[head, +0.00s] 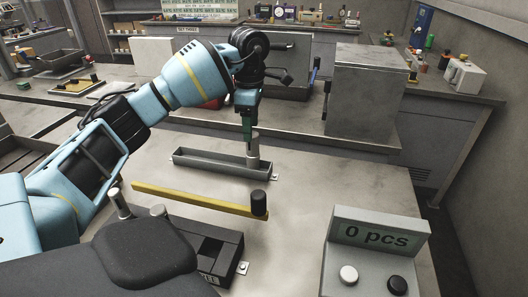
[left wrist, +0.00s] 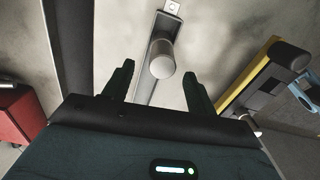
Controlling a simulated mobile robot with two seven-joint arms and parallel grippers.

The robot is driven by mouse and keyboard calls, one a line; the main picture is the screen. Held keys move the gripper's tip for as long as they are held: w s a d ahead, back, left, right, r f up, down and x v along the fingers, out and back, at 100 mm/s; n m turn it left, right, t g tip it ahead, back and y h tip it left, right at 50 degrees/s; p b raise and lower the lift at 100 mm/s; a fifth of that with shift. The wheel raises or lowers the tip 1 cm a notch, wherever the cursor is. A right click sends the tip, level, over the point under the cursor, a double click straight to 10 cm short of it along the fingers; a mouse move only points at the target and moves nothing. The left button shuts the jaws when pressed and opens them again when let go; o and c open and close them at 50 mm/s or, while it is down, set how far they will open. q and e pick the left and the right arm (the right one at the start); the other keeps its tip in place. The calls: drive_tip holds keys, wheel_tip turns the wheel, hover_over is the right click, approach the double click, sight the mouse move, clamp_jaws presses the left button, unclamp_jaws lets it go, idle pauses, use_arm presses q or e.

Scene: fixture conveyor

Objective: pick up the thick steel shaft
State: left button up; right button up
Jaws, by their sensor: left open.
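A pale steel shaft (head: 253,151) stands upright at the right end of a long, narrow grey tray (head: 215,168). My left gripper (head: 248,133) is open and points down directly over this shaft. In the left wrist view the round top of the shaft (left wrist: 162,60) shows between the two spread fingers (left wrist: 158,84), with a gap on both sides. Two more steel shafts, one (head: 119,203) and another (head: 158,211), stand at the lower left, partly hidden by my own body. My right gripper is not in view.
A yellow bar (head: 195,199) with a black knob (head: 259,202) lies in front of the tray. A black fixture (head: 228,248) sits nearer me. A grey counter box reading "0 pcs" (head: 375,235) stands at front right. A large grey block (head: 368,95) stands behind. The tabletop right of the tray is clear.

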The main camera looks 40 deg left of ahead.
sight(253, 148)
use_arm(q)
drive_tip(key=shift+s+d+f, duration=0.1)
drive_tip(key=shift+s+f, duration=0.05)
drive_tip(key=shift+f, duration=0.75)
drive_tip(key=shift+d+f, duration=0.15)
drive_tip(key=shift+f, duration=2.8)
drive_tip(key=shift+w+r, duration=0.1)
drive_tip(key=shift+w, duration=0.1)
clamp_jaws()
